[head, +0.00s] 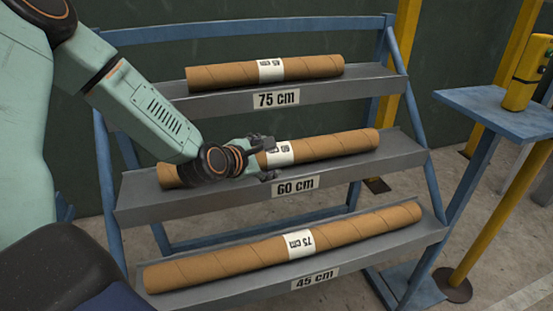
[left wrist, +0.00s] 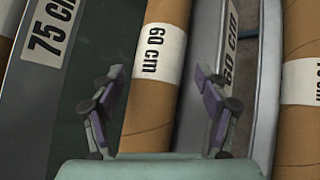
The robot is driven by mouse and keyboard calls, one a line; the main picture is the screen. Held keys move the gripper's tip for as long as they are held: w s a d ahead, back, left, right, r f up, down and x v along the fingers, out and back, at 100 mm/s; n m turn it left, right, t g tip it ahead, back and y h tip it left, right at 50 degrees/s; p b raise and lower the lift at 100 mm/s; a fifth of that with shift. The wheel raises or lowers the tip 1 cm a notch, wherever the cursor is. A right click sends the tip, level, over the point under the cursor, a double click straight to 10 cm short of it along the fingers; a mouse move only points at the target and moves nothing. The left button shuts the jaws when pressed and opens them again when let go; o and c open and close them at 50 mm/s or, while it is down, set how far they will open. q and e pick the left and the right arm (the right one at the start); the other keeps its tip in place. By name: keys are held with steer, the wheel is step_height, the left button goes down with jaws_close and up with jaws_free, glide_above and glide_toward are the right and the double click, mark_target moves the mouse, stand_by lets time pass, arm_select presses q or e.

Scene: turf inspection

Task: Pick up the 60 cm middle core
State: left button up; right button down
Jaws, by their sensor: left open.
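The 60 cm middle core (head: 328,146) is a brown cardboard tube with a white label, lying on the middle shelf (head: 375,160) marked 60 cm. My left arm and gripper hide part of it left of centre. My left gripper (head: 265,158) is open at the core's label. In the left wrist view the core (left wrist: 155,100) runs between the two spread fingers (left wrist: 158,76), and its label reads 60 cm. The fingers are not closed on it. I cannot tell how deep they reach around it. My right gripper is not in view.
A shorter core (head: 310,67) lies on the top shelf, marked 75 cm. A longer core (head: 350,234), labelled 75 cm, lies on the bottom shelf, marked 45 cm. Blue rack uprights (head: 433,183) flank the shelves. A blue stand (head: 480,108) with a yellow device (head: 527,75) is at right.

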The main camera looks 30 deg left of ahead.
mark_target(273, 154)
arm_select(q)
steer(key=x, duration=0.1)
steer(key=b+x, duration=0.1)
steer(key=x, duration=0.1)
steer(key=shift+d+r, duration=0.1)
steer(key=shift+d, duration=0.1)
steer(key=shift+w, duration=0.25)
steer(key=shift+c, duration=0.4)
steer(key=c, duration=1.4)
step_height(273, 154, up, 10)
steer(key=p, duration=0.3)
steer(key=shift+c, duration=0.2)
steer(key=shift+w, duration=0.1)
